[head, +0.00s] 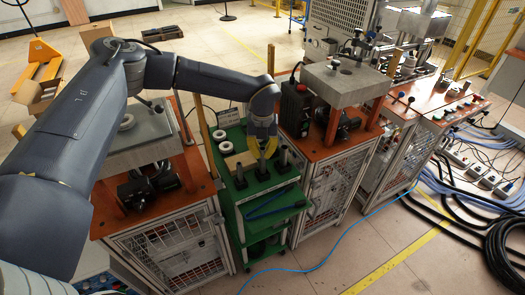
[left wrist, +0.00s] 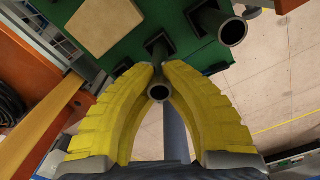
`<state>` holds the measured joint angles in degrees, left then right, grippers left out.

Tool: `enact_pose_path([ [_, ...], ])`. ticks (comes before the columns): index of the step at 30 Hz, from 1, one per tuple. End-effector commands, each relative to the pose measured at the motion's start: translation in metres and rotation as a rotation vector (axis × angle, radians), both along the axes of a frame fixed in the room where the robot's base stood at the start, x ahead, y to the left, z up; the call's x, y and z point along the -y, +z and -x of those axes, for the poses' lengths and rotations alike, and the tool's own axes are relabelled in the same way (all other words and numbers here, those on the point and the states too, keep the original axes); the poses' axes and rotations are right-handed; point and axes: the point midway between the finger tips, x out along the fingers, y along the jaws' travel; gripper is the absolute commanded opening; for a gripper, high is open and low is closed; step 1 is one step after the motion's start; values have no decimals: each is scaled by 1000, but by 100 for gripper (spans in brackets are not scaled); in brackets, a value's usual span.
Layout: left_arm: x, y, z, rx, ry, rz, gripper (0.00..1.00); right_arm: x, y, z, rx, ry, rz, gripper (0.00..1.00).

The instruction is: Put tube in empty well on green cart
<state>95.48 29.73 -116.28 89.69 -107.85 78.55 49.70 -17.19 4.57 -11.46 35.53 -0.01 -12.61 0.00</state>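The green cart (head: 229,194) stands between two orange-topped machines, with dark upright tubes on its top. My left gripper (head: 264,153) has yellow fingers and reaches down over the cart. In the left wrist view the fingertips (left wrist: 160,70) close on both sides of a dark tube (left wrist: 158,92), whose open grey end points at the camera. Its shaft runs down toward a black square well; I cannot tell whether its foot is seated. Another tube (left wrist: 232,31) stands up and to the right of it. A black square well (left wrist: 122,67) without a tube shows left of the fingertips. My right gripper is not in view.
White rings (head: 219,134) and a tan block (left wrist: 103,25) lie on the cart top. A blue tool (head: 270,202) lies on its front part. The right machine (head: 340,85) and left machine (head: 150,140) stand close on either side.

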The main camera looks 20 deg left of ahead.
Motion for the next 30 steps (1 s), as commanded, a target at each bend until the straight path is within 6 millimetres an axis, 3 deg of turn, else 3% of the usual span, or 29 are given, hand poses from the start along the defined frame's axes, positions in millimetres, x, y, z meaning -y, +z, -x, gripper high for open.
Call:
enact_pose_path([
  [30,-1,-31,3,-7,-1,-2,0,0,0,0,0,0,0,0],
])
